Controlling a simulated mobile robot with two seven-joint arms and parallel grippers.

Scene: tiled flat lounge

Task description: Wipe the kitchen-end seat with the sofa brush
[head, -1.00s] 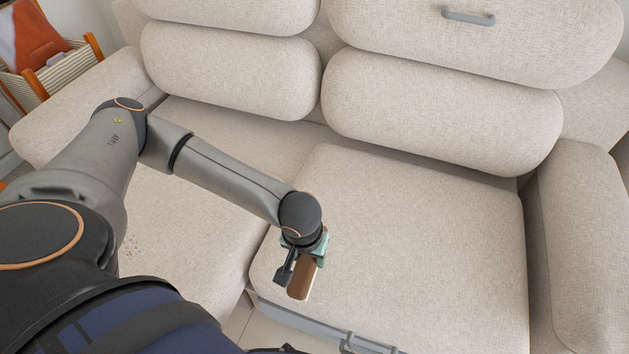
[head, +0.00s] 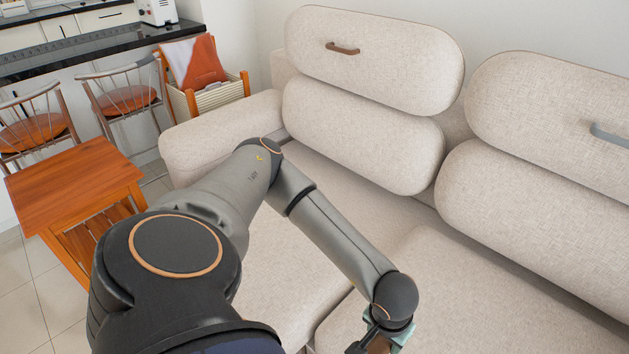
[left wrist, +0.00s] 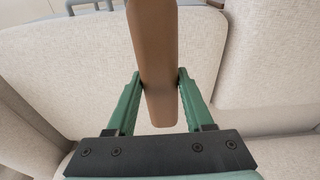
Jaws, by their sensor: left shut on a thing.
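The kitchen-end seat (head: 290,282) is the beige left cushion of the sofa, partly hidden behind my left arm in the head view. No dirt shows on its visible part. My left gripper (head: 384,338) is at the bottom edge of the head view, over the front of the other seat (head: 455,300). In the left wrist view, its green fingers (left wrist: 158,85) are shut on the brown sofa brush (left wrist: 153,45). The brush's working face is not clear. My right gripper is out of view.
A wooden side table (head: 75,195) stands left of the sofa, near bar stools (head: 125,98) and a black counter (head: 90,48). A magazine rack (head: 215,95) is behind the sofa's left armrest (head: 220,130). Back cushions (head: 360,135) bound the seats.

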